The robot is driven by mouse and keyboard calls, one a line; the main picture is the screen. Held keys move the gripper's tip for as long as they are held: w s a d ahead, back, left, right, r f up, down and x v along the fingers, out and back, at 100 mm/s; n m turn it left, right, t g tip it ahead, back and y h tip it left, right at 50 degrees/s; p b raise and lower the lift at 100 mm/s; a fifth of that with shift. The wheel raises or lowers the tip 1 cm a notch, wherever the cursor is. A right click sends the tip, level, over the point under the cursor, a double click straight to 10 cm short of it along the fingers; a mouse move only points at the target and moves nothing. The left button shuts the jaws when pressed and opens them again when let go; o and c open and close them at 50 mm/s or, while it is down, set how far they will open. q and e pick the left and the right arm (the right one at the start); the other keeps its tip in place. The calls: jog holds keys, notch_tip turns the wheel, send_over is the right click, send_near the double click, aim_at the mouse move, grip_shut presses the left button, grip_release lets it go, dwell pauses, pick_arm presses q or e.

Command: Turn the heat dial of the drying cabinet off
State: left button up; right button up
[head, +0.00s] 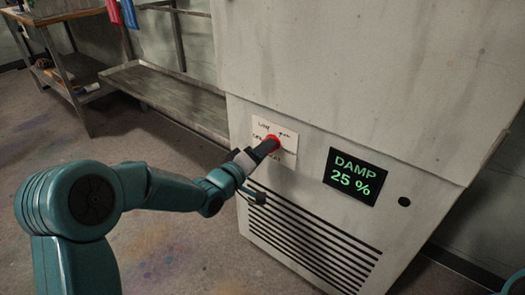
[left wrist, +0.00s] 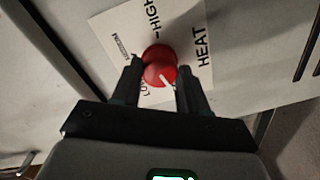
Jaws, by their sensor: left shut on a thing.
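The drying cabinet (head: 300,85) is a large pale, stained box. Its heat dial (head: 273,140) is a small red knob on a white label plate (head: 289,152), mostly hidden by my left gripper in the head view. In the left wrist view the red dial (left wrist: 159,66) has a white pointer line, and the plate around it reads HEAT and HIGH, with other words partly covered. My left gripper (head: 268,146) is shut on the dial, with one finger on each side of it (left wrist: 160,80). My right gripper is not in view.
A dark display (head: 355,176) reads DAMP 25 % in green, with a black round spot (head: 404,201) beside it. Slatted vents (head: 310,240) lie below. A metal bench (head: 165,95) stands behind at left, near a shelved table (head: 60,50). The floor at left is clear.

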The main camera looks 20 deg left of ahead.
pick_arm(q)
jog(key=o, duration=1.1)
jog(key=shift+c, duration=0.2)
jog(key=p+v, duration=0.3)
jog(key=v, duration=1.3)
jog(key=shift+s, duration=0.2)
jog(key=shift+f, duration=0.1)
